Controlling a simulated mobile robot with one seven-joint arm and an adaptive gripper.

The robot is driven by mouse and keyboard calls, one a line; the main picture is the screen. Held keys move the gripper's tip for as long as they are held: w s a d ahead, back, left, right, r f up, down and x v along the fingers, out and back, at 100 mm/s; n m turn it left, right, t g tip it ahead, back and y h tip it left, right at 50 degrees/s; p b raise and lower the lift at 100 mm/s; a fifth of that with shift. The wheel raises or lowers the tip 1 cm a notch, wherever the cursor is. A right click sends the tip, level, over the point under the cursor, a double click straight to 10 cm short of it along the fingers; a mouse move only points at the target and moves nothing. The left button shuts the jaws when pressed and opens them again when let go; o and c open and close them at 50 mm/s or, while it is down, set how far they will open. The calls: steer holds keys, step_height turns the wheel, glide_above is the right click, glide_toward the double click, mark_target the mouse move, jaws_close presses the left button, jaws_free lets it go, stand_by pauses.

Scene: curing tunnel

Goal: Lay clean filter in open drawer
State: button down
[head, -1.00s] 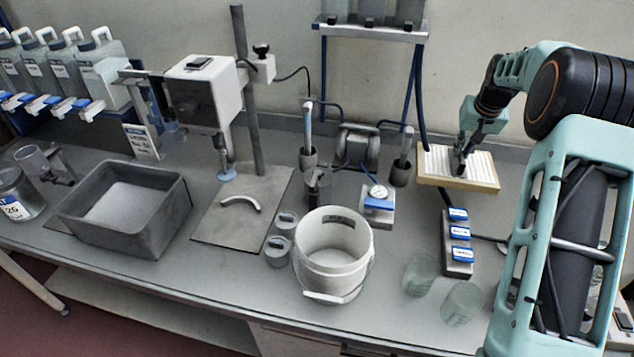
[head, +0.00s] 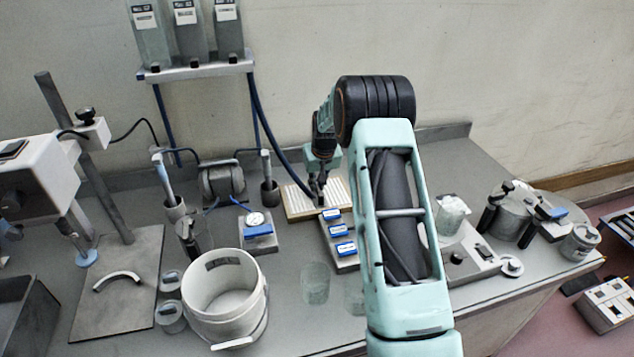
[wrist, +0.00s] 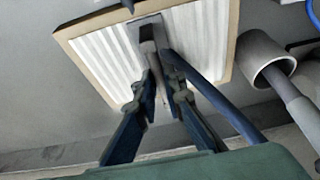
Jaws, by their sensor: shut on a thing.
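The clean filter, a white pleated panel in a tan frame (head: 298,212), is at the back of the bench in the head view, left of my arm. My gripper (head: 318,188) is over its right part. In the wrist view the filter (wrist: 205,35) fills the upper middle, and my gripper (wrist: 160,80) is shut on a grey tab at its face. Whether the filter touches the bench I cannot tell. I cannot make out an open drawer in these frames.
A block with blue labels (head: 339,240) stands just in front of the filter. A white bucket (head: 222,290) and a clear beaker (head: 315,283) stand nearer. A pot (head: 512,220) and a scale-like unit (head: 465,250) are to the right.

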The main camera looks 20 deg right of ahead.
steer(key=c, duration=2)
jaws_free()
